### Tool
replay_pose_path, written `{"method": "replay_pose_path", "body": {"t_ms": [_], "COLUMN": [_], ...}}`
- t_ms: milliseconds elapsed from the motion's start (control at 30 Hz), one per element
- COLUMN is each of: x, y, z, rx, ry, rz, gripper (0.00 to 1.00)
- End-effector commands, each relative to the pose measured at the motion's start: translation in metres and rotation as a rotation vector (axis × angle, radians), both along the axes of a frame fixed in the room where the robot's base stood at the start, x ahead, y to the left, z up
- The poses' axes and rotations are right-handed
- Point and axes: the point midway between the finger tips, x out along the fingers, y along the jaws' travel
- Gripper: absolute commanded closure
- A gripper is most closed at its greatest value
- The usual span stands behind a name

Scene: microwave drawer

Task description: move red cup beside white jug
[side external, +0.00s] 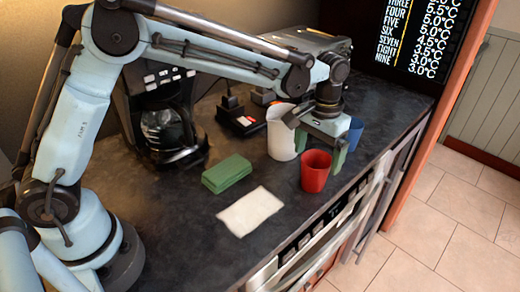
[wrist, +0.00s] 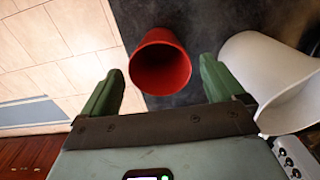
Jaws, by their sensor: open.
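The red cup (side external: 316,171) stands upright on the dark counter near its front edge. The white jug (side external: 282,131) stands behind it and to its left, a small gap away. My gripper (side external: 320,147) is open, with green fingers pointing down just behind and above the cup. In the wrist view my gripper (wrist: 155,85) is open and the red cup (wrist: 160,62) shows ahead of and between the two fingertips, with nothing held. The white jug (wrist: 270,80) is to the right of the right finger there.
A blue cup (side external: 354,133) stands right behind my gripper. A green block (side external: 227,174) and a white cloth (side external: 250,211) lie left of the red cup. A coffee maker (side external: 165,115) is at the back left. The counter's front edge drops to the oven front (side external: 320,232).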

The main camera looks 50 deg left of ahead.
Motion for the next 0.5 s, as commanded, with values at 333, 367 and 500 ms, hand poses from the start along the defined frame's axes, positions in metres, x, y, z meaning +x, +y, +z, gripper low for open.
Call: {"method": "replay_pose_path", "body": {"t_ms": [333, 367, 500], "x": [0.000, 0.000, -0.001], "y": [0.000, 0.000, 0.000], "z": [0.061, 0.064, 0.073], "rx": [0.000, 0.000, 0.000], "ry": [0.000, 0.000, -0.001], "rz": [0.000, 0.000, 0.000], "gripper": [0.05, 0.05, 0.05]}}
